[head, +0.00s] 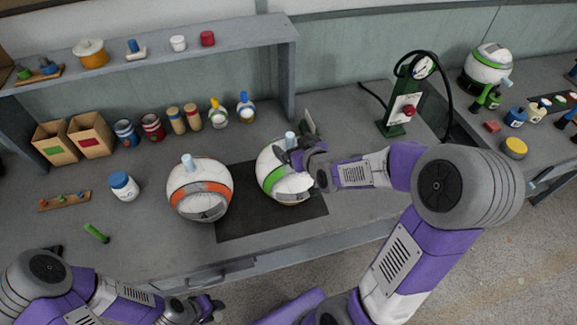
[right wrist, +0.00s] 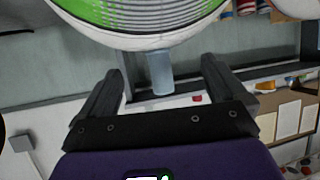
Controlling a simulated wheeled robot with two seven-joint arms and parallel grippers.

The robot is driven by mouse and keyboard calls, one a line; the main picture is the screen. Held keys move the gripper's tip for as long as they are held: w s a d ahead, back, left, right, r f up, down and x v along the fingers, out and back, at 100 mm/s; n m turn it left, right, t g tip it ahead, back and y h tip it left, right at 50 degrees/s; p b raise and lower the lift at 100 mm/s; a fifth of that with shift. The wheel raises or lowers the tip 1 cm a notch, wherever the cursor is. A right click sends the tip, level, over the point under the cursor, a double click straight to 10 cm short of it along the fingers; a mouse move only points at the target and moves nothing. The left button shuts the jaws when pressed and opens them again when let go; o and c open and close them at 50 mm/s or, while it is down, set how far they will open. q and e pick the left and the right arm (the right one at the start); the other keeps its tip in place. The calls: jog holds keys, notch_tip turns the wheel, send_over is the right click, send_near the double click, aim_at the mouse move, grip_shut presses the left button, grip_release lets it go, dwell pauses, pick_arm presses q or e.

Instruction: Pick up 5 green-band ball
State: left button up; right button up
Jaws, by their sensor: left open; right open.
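A white ball with a green band (head: 283,189) stands on a dark mat, a pale blue stem (head: 290,137) rising from its top. My right gripper (head: 298,157) is at the ball's upper side, hiding part of it. In the right wrist view the open right gripper (right wrist: 162,82) has its fingers on either side of the stem (right wrist: 160,74), with gaps showing; the green-band ball (right wrist: 140,30) fills the top of that view. My left gripper (head: 213,304) is open and empty near the bottom edge, below the counter. Another green-banded ball (head: 487,68) stands at the back right.
An orange-band ball (head: 199,188) with a stem stands left of the dark mat (head: 245,226). A green press with a gauge (head: 402,105) is to the right. Jars, bottles and cardboard boxes (head: 91,135) line the back under a shelf (head: 240,37).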

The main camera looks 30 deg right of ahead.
jog(key=x, duration=0.5)
jog(key=shift+f, duration=0.1)
